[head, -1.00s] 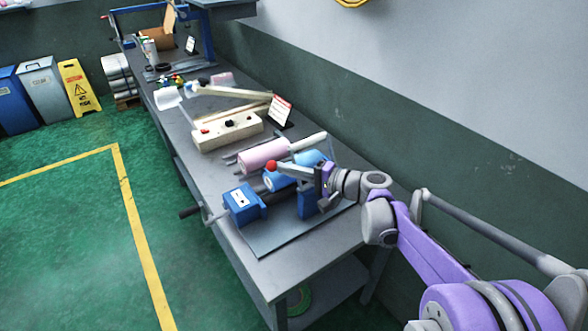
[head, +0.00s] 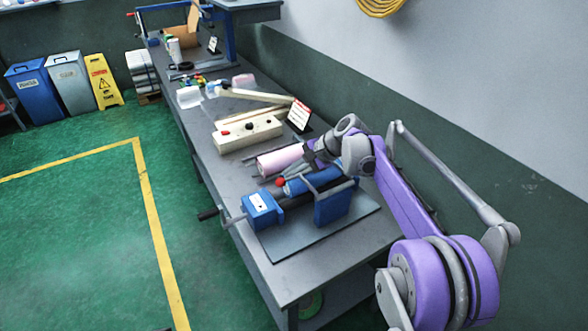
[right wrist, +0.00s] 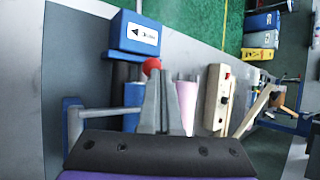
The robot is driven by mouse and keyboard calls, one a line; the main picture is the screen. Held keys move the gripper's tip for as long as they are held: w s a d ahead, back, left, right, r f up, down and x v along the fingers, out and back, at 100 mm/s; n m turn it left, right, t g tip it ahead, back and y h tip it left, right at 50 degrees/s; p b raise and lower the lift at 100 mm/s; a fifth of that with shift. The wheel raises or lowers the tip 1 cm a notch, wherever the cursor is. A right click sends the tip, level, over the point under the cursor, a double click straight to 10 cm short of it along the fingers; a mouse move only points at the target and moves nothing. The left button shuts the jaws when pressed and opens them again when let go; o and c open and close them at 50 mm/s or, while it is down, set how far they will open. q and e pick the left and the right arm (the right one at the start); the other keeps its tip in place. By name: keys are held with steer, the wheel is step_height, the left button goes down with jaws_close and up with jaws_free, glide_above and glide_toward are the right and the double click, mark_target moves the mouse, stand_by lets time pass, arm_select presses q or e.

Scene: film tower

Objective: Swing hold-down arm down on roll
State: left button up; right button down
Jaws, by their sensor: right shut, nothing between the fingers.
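The winder on the bench has a blue housing (head: 262,212) with a crank at left and a blue bracket (head: 332,207) at right. A blue roll (head: 318,178) lies between them. The hold-down arm's red knob (head: 281,182) is low, beside the roll's left end; I cannot tell whether the arm touches the roll. My right gripper (head: 309,152) is shut and empty, above and behind the roll. In the right wrist view its fingers (right wrist: 155,90) point towards the red knob (right wrist: 152,65) and partly hide the roll (right wrist: 133,95). My left gripper is out of view.
A pink roll (head: 280,160) lies close behind the winder. A cream block with knobs (head: 247,135) and a sign (head: 299,113) stand farther along the bench (head: 290,275). The wall runs along the right. The bench's near end is clear.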

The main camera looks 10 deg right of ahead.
steer(key=shift+w+a+f, duration=0.15)
steer(key=shift+w+f, duration=0.25)
steer(key=shift+f, duration=0.25)
stand_by(0.3)
